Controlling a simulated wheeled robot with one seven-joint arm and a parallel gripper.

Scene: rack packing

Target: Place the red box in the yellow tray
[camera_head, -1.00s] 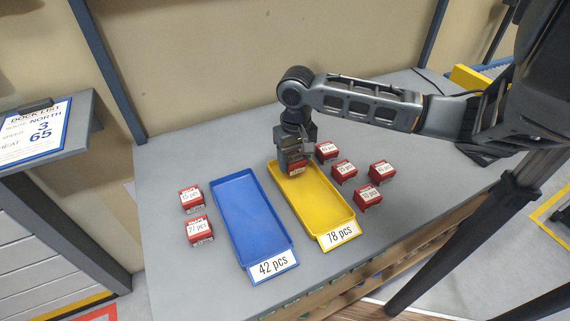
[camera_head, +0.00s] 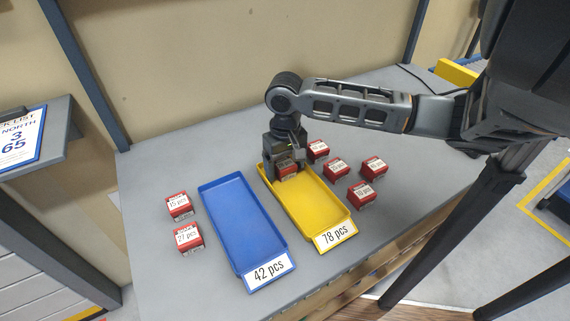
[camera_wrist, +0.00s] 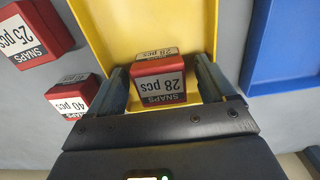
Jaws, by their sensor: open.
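The yellow tray (camera_head: 318,207), labelled 78 pcs, lies on the grey table. A red box (camera_wrist: 160,84) labelled SNAPS 28 pcs is inside the tray, between my gripper's fingers in the wrist view. The same box (camera_head: 287,173) shows at the tray's far end in the head view, partly hidden by my gripper (camera_head: 287,172). My gripper is open, pointing down over the far end of the tray. In the wrist view its fingers (camera_wrist: 163,92) stand on both sides of the box; a gap shows at the right finger, and I cannot tell whether the left one touches.
A blue tray (camera_head: 236,225) labelled 42 pcs lies left of the yellow one. Two red boxes, 15 pcs (camera_head: 180,206) and 27 pcs (camera_head: 188,237), stand left of it. Several red boxes (camera_head: 362,195) stand close to the right of the yellow tray. The table's front left is clear.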

